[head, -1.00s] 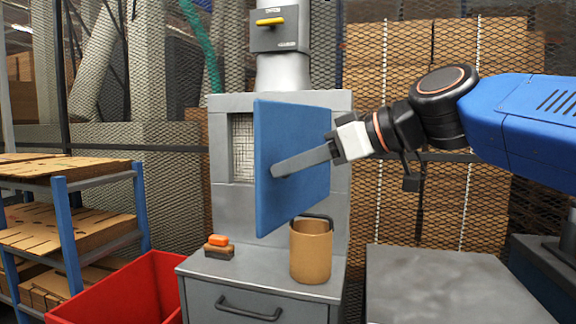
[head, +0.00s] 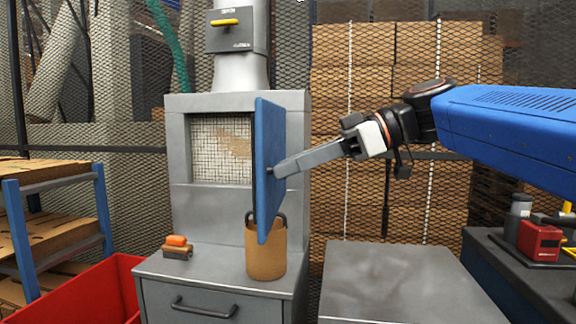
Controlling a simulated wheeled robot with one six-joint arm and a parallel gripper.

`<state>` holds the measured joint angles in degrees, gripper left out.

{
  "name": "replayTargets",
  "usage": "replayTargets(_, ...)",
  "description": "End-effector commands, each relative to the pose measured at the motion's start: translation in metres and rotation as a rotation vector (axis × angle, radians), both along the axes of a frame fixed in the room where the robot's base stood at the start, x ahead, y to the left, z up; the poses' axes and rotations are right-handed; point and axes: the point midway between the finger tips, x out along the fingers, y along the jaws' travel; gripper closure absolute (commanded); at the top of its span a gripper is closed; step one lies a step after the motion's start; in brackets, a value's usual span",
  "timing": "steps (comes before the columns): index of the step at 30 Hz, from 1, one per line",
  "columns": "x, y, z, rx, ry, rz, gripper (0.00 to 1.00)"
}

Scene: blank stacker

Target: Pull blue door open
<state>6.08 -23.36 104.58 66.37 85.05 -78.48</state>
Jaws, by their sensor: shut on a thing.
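The blue door (head: 266,190) stands swung out from the grey cabinet, seen nearly edge-on. Behind it, to the left, the cabinet opening with a wire grid (head: 220,145) shows widely. My gripper (head: 278,172) reaches in from the right, its long grey fingers meeting the door's right face. It is shut on the door's handle, which is mostly hidden by the fingertips.
A tan bucket (head: 266,255) stands on the grey counter just below the door. An orange-and-brown brush (head: 177,247) lies at the counter's left. A red bin (head: 105,290) is at lower left. A grey table (head: 400,285) stands at right, with a red box (head: 539,240) beyond it.

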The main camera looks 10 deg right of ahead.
Motion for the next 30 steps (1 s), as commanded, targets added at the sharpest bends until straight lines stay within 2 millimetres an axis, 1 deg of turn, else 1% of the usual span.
replayTargets(16, 0.0001, -0.0023, -0.0028, -0.004, 0.005, 0.014, 1.00)
replayTargets(17, 0.0001, -0.0023, -0.0027, -0.004, 0.005, 0.014, 0.70)
replayTargets(18, 0.0001, -0.0023, -0.0024, -0.003, 0.004, 0.014, 0.60)
replayTargets(19, 0.0001, -0.0022, -0.0023, -0.003, 0.004, 0.014, 0.59)
replayTargets(30, 0.0005, -0.0014, 0.0003, -0.002, 0.002, 0.014, 0.59)
